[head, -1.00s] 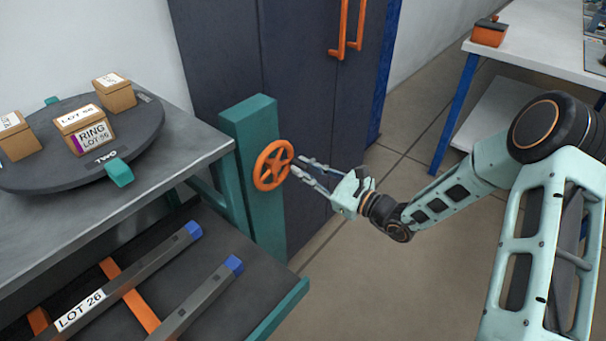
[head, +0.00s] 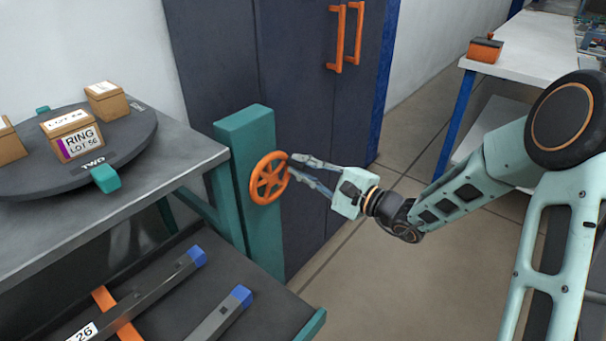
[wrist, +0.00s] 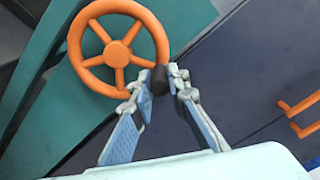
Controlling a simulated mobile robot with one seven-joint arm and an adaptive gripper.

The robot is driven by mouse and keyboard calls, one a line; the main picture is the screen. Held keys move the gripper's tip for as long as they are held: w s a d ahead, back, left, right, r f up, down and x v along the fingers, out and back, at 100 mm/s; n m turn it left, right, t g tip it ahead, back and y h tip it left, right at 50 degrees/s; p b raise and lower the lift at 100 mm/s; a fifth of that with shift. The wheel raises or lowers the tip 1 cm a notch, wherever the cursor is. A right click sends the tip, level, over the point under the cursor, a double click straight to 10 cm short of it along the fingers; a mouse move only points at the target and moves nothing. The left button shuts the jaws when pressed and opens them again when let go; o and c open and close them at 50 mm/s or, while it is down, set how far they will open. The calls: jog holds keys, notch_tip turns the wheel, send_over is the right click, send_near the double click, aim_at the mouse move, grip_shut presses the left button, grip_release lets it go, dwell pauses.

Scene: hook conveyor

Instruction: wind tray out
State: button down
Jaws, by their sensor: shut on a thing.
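The orange handwheel (head: 269,178) is mounted on a teal post (head: 246,135). My gripper (head: 292,166) is at the wheel's upper right side in the head view. In the wrist view my gripper (wrist: 161,84) is shut on the wheel's dark crank knob (wrist: 160,77), which sits between the fingertips at the lower right rim of the wheel (wrist: 118,48). The dark tray (head: 225,268) shows at the lower left under the bench, with a teal front edge. It bears grey bars with blue ends; its rear part is hidden.
A grey bench (head: 190,160) above the tray carries a round turntable (head: 125,150) with several small boxes. A dark cabinet (head: 300,110) with orange handles (head: 337,38) stands behind the wheel. A white table (head: 530,50) is at the upper right. Floor between is clear.

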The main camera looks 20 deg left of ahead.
jog(key=shift+s+a+r+n, duration=0.1)
jog(key=shift+s+n, duration=0.1)
jog(key=shift+n, duration=0.1)
jog(key=c, duration=1.8)
grip_release()
jog(key=shift+c, duration=0.2)
jog(key=shift+d, duration=0.3)
jog(key=v, duration=1.1)
jog(key=shift+s+d, duration=0.15)
jog(key=shift+d, duration=0.1)
